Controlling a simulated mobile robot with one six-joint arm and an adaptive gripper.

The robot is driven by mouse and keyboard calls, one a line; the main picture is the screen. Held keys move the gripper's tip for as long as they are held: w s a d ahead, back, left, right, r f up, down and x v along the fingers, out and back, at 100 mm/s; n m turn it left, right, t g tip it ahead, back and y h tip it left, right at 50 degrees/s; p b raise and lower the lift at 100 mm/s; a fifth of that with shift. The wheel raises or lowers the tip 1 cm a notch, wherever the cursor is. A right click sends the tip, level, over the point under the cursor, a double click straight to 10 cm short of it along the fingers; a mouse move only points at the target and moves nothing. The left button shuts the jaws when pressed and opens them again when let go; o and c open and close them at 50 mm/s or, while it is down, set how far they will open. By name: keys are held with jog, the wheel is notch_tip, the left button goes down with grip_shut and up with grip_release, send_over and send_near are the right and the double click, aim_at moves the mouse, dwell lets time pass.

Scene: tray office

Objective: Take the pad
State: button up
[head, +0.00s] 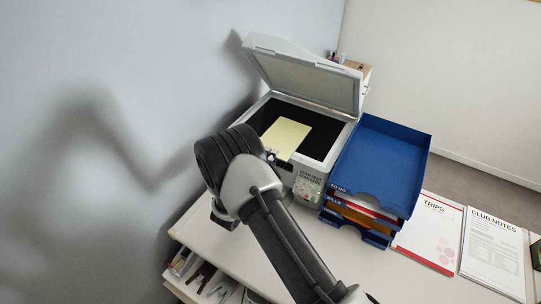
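A pale yellow pad (291,130) lies on the dark glass of a copier (322,119) whose lid (308,75) is raised. The pad's near edge is close to the copier's front rim, and my arm passes just left of and in front of it.
A blue stacked letter tray (425,148) stands right of the copier, with papers in its lower levels. A TRIPS sheet (428,232) and a CLUB NOTES sheet (493,250) lie to its right. The wall is close on the left. An open shelf (180,290) shows below the desktop.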

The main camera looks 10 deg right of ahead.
jog(key=shift+f, duration=0.2)
grip_shut()
jog(key=shift+r, duration=0.1)
notch_tip(320, 180, up, 3)
jog(key=shift+f+p, duration=0.2)
jog(key=shift+p, duration=0.4)
jog(key=s+a+r+p, duration=0.2)
jog(key=s+a+r, duration=0.3)
jog(key=s+a, duration=0.4)
jog(key=shift+s+a, duration=0.15)
jog(key=shift+s, duration=0.55)
